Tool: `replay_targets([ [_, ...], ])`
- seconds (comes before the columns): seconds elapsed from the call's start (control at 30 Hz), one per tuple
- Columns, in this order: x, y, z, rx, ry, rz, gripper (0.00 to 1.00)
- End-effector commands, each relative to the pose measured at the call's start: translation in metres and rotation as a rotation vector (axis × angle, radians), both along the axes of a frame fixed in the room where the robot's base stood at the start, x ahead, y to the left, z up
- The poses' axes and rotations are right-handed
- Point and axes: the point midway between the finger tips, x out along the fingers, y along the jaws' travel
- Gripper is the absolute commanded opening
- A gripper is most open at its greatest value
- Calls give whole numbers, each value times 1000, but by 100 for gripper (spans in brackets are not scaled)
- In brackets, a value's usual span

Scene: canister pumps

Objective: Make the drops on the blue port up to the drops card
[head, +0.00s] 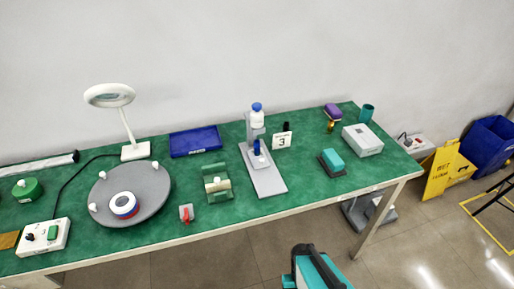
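The drops card (282,142) is a small white card with a large 3, standing on the green table just right of a grey stand (265,178). A white bottle with a blue cap (257,115) is at the top of the stand. A blue part (257,147), which looks like the blue port, is below the bottle, above the stand's base plate. It is too small to tell whether any drops are on it. My gripper cannot be made out; only a teal and black part, likely of my own arm, shows at the bottom edge.
A blue tray (195,141), a lamp (134,150), a round grey plate (157,187), a green holder (217,182) and a red-handled part (186,214) are left of the stand. A teal block (332,160) and a grey box (363,140) are right. The front strip is mostly clear.

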Motion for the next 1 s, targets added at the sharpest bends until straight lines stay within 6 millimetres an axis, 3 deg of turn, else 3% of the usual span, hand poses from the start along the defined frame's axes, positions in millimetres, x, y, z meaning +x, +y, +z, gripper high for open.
replay_targets([
  [0.13,0,0,0,0,0,0,28],
  [0.3,0,0,0,0,0,0,0],
  [1.0,0,0,0,0,0,0,0],
])
